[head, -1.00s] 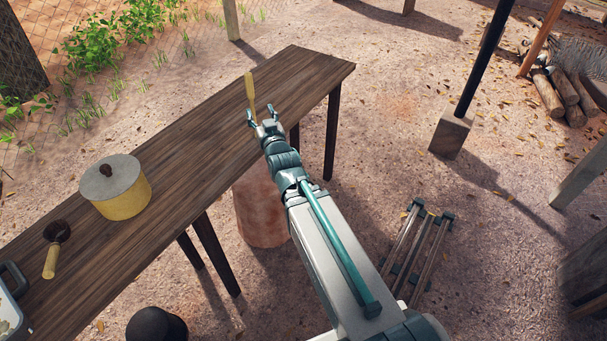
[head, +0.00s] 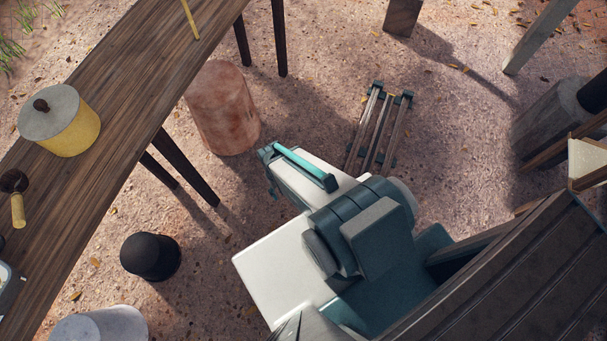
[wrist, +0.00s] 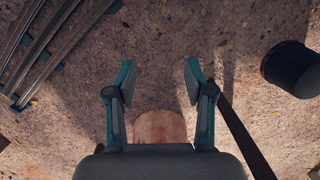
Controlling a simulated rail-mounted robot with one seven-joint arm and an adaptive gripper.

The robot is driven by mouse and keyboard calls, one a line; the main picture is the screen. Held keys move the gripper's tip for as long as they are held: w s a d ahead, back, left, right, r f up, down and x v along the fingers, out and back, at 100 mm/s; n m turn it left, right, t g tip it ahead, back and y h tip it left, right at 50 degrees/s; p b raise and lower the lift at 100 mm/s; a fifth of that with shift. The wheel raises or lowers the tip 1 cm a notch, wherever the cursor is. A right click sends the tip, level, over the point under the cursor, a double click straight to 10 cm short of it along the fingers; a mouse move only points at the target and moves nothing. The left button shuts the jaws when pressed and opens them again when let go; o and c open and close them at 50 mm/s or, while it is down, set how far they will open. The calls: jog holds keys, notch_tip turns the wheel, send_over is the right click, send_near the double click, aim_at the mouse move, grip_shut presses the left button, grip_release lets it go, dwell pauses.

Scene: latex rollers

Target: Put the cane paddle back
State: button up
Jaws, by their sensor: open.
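A thin yellow stick (head: 190,18), which looks like the cane paddle, is at the top of the head view on the dark wooden table (head: 115,75). The top edge cuts it off, and I cannot tell whether it lies or stands. My gripper (wrist: 158,82) is open and empty in the wrist view, pointing down over the ground near a reddish stump (wrist: 160,126). It is away from the stick, beside the table. My forearm largely hides the gripper in the head view.
A yellow pot with a grey lid (head: 62,125) and a dark brush with a yellow handle (head: 17,208) are on the table. The reddish stump (head: 222,108), a black round object (head: 150,256) and a slatted rack (head: 380,130) stand on the ground, with a table leg (wrist: 245,135) near my gripper.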

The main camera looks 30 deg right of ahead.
jog(key=s+f+g, duration=0.1)
jog(key=s+g, duration=0.3)
jog(key=s, duration=1)
jog(key=shift+d+f+g, duration=0.2)
jog(key=shift+f+g, duration=0.05)
jog(key=shift+g, duration=0.15)
